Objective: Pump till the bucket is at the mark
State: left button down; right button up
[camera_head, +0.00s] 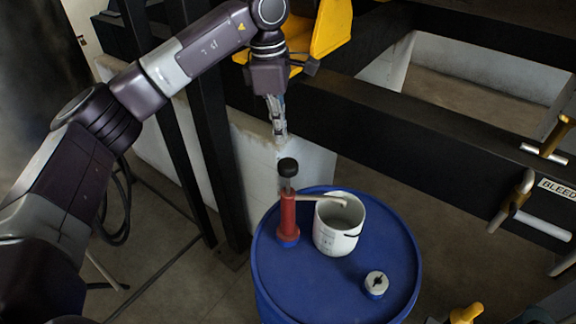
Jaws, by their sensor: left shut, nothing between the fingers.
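A red hand pump (288,215) with a black knob (287,167) on top stands upright on a blue drum (310,285). Its pale spout reaches to the right over a white bucket (330,238) on the same drum lid. The bucket's inside is partly in view; I cannot make out a mark or the liquid level. My left gripper (280,135) points down just above the black knob, its fingers shut and empty, apart from the knob as far as I can tell. My right gripper is not in view.
A small white cap (376,284) sits on the drum lid at the right. Dark steel beams cross behind the drum, with a yellow bracket (331,28) above. The drum lid's front is clear.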

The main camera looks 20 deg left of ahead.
aim_at(285, 162)
pick_arm(q)
jog(key=f+b, duration=0.1)
jog(key=f, duration=0.1)
jog(key=f+b, duration=0.1)
jog(key=f, duration=0.1)
jog(key=f+b, duration=0.1)
jog(key=f, duration=0.1)
jog(key=shift+d, duration=0.3)
jog(key=shift+w+f+b, duration=0.1)
jog(key=shift+f+b, duration=0.3)
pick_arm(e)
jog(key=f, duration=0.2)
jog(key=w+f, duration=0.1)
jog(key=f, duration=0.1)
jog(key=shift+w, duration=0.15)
pick_arm(q)
notch_tip(285, 162, down, 6)
jog(key=b, duration=0.4)
jog(key=shift+f, duration=0.1)
jog(key=shift+r, duration=0.4)
jog(key=a, duration=0.2)
jog(key=a+r, duration=0.1)
jog(key=shift+s, duration=0.35)
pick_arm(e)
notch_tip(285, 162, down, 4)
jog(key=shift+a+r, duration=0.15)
